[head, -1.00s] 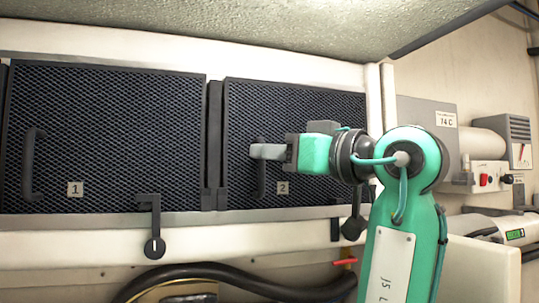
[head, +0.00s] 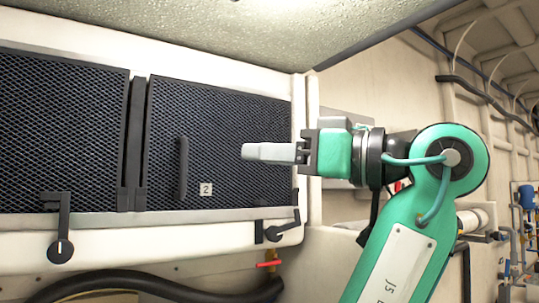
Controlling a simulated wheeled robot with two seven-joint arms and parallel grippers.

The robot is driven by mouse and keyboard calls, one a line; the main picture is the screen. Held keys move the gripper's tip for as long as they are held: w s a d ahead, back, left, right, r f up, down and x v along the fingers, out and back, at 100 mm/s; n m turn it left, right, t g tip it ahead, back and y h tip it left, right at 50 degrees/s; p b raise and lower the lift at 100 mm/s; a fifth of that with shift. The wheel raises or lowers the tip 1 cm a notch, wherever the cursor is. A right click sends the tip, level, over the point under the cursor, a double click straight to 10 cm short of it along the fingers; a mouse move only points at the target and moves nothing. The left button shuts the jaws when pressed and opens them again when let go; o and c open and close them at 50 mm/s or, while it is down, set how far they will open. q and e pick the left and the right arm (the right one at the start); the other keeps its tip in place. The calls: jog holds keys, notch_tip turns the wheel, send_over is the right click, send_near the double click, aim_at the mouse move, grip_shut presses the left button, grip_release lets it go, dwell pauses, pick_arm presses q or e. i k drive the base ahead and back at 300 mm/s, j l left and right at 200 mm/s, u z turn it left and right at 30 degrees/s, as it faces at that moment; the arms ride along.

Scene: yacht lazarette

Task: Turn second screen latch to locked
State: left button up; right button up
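The second screen (head: 225,120) is a dark mesh panel labelled 2 with a vertical handle. Its latch (head: 273,234) sits below the lower right corner. The latch's round pivot shows, and its dark lever points right with the tip bent up. The first screen's latch (head: 60,250) has its lever pointing up across the sill. Nothing shows held.
A black hose (head: 150,283) and a red valve handle (head: 269,263) are below the latch. The white sill (head: 170,243) runs under the screens. A grey box stands partly hidden behind my arm. Pipes and blue fittings (head: 526,197) are at the far right.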

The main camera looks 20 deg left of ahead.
aim_at(274, 234)
jog(key=k+l, duration=0.1)
jog(key=l, duration=0.65)
jog(key=k+l, duration=0.1)
jog(key=l, duration=0.6)
jog(key=k+l, duration=0.1)
jog(key=l, duration=0.65)
jog(key=k+l, duration=0.1)
jog(key=l, duration=0.65)
